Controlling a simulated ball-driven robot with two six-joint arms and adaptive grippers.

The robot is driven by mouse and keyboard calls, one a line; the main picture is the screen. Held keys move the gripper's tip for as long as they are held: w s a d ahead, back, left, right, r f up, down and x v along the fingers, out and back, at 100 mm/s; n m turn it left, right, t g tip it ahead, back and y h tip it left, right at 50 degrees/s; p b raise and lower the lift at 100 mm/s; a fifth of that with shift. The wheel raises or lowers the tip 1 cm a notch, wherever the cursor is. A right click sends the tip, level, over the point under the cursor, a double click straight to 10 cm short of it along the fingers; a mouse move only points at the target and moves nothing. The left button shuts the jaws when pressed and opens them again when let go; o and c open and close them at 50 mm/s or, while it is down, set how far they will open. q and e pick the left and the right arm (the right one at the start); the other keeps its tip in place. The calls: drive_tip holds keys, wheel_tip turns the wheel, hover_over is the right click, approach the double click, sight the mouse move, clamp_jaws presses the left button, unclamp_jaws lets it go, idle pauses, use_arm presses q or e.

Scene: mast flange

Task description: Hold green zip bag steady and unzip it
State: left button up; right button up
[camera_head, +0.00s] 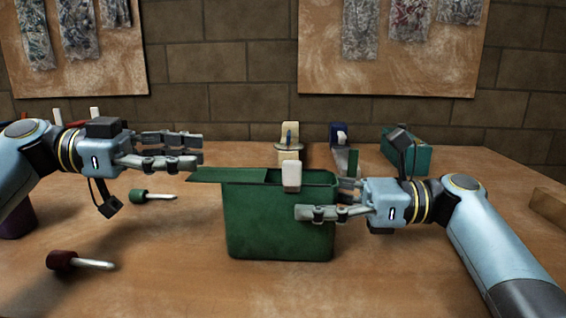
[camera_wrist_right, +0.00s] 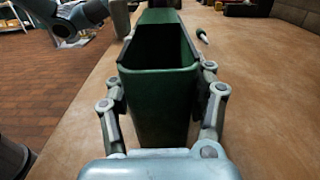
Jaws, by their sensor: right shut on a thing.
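The green zip bag (camera_head: 275,225) stands upright on the table like a box, mid-table. Its flat green top panel (camera_head: 225,175) sticks out past the bag's left side, and the right part of the top is open. A white pull tab (camera_head: 291,176) sits at the front upper edge. The right wrist view shows the open dark inside of the bag (camera_wrist_right: 160,105). My right gripper (camera_head: 322,199) is shut on the bag's right end, one finger along each side (camera_wrist_right: 162,77). My left gripper (camera_head: 198,151) is open and empty, just above the panel's left end.
Two screwdrivers, one green-handled (camera_head: 139,195) and one red-handled (camera_head: 62,261), lie to the left. Behind the bag stand a cream item (camera_head: 289,152), a blue-topped item (camera_head: 341,132) and a teal box (camera_head: 408,157). A wooden block (camera_head: 548,203) is far right.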

sight(292, 174)
use_arm(q)
drive_tip(key=s+d+g, duration=0.1)
drive_tip(key=d, duration=0.3)
drive_tip(key=s+d+g, duration=0.1)
drive_tip(key=d, duration=0.4)
drive_tip(key=s+d+g+h, duration=0.1)
drive_tip(key=d, duration=0.4)
drive_tip(key=shift+d+r+m, duration=0.1)
drive_tip(key=shift+d+m, duration=0.05)
drive_tip(key=shift+m, duration=0.25)
drive_tip(key=shift+c, duration=0.3)
clamp_jaws()
